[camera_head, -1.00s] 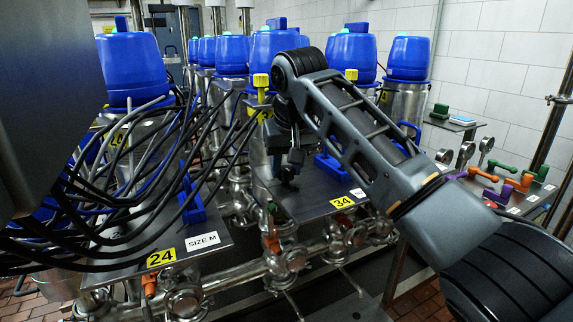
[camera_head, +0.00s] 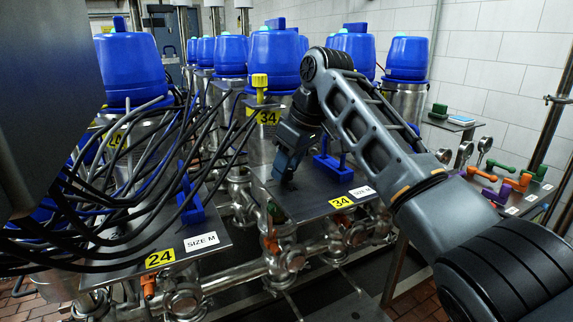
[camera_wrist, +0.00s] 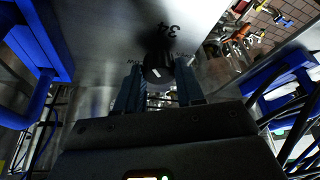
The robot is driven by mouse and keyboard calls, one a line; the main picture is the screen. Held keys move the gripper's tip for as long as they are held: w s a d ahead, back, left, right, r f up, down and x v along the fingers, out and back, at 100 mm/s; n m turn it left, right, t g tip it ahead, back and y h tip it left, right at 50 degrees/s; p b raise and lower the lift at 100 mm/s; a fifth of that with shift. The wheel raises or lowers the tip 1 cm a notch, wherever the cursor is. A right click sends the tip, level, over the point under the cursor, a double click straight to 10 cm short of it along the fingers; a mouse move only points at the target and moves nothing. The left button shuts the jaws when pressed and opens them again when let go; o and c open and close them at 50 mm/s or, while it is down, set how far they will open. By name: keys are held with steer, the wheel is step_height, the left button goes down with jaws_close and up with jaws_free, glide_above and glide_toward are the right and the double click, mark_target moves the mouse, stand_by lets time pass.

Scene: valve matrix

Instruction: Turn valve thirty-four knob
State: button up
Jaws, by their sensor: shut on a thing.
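The valve thirty-four knob is a small dark round knob with a white mark, seen in the wrist view (camera_wrist: 157,70) under the printed "34". It sits on a grey metal plate (camera_head: 310,205) with a yellow 34 label (camera_head: 341,202) at its front edge. My gripper (camera_wrist: 158,82) is shut on the knob, with one finger on each side of it. In the head view my gripper (camera_head: 284,178) points down at the left part of the plate and hides the knob.
A blue handle (camera_head: 333,168) stands on the same plate, right of my gripper. Black cables (camera_head: 110,185) crowd the neighbouring plate labelled 24 (camera_head: 160,258). Blue-topped canisters (camera_head: 273,58) stand behind. A side bench at right holds coloured handles (camera_head: 505,185).

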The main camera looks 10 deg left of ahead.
steer(key=shift+n+g, duration=0.3)
steer(key=shift+n, duration=0.6)
steer(key=o, duration=1)
steer(key=shift+o, duration=0.2)
steer(key=w+b+v, duration=0.1)
steer(key=v, duration=0.6)
steer(key=shift+s+d+r+b, duration=0.25)
steer(key=shift+s+r+b, duration=0.15)
steer(key=shift+s, duration=0.05)
